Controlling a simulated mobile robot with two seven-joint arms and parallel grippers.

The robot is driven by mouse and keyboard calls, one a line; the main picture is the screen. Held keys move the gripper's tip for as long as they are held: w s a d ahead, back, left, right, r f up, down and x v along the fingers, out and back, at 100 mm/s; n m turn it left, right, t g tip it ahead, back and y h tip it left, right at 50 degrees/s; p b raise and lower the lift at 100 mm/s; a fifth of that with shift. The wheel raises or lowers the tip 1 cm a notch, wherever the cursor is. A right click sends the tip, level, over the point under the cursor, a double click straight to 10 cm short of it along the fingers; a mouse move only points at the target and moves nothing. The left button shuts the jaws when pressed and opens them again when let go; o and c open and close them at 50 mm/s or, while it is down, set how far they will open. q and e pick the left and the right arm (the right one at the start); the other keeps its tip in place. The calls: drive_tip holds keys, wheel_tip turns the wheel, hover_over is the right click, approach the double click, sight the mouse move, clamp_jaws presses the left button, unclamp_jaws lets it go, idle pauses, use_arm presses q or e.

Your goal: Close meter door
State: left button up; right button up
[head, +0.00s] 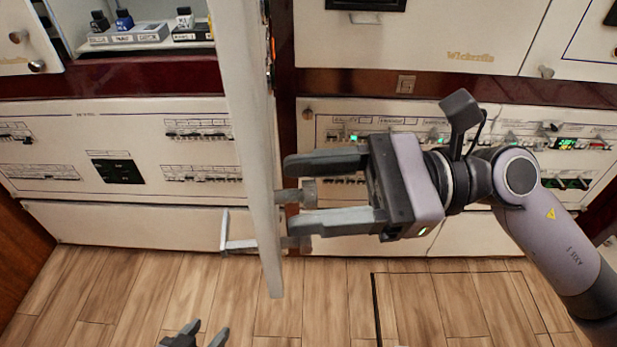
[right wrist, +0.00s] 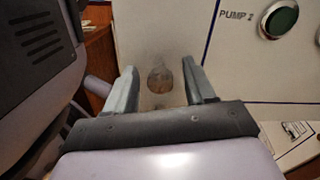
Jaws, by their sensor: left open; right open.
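The meter door (head: 245,120) stands open as a tall white panel, seen nearly edge-on in the head view. My right gripper (head: 292,194) is open at the right-hand face of the door, with one finger above and one below a small knob (head: 296,195). The right wrist view shows a round knob (right wrist: 160,78) on a pale panel (right wrist: 150,30), between the open fingers of that gripper (right wrist: 158,80). I cannot tell whether the fingers touch the panel. My left gripper (head: 203,336) is open and empty, low at the bottom edge.
An open compartment (head: 145,35) with ink-like bottles lies left of the door. Breaker rows (head: 200,130) fill the lower panels. A green round lamp (right wrist: 280,18) marked PUMP sits right of the knob. Wooden floor (head: 240,300) in front is clear.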

drive_tip(key=shift+a, duration=0.45)
clamp_jaws()
drive_tip(key=shift+a, duration=0.1)
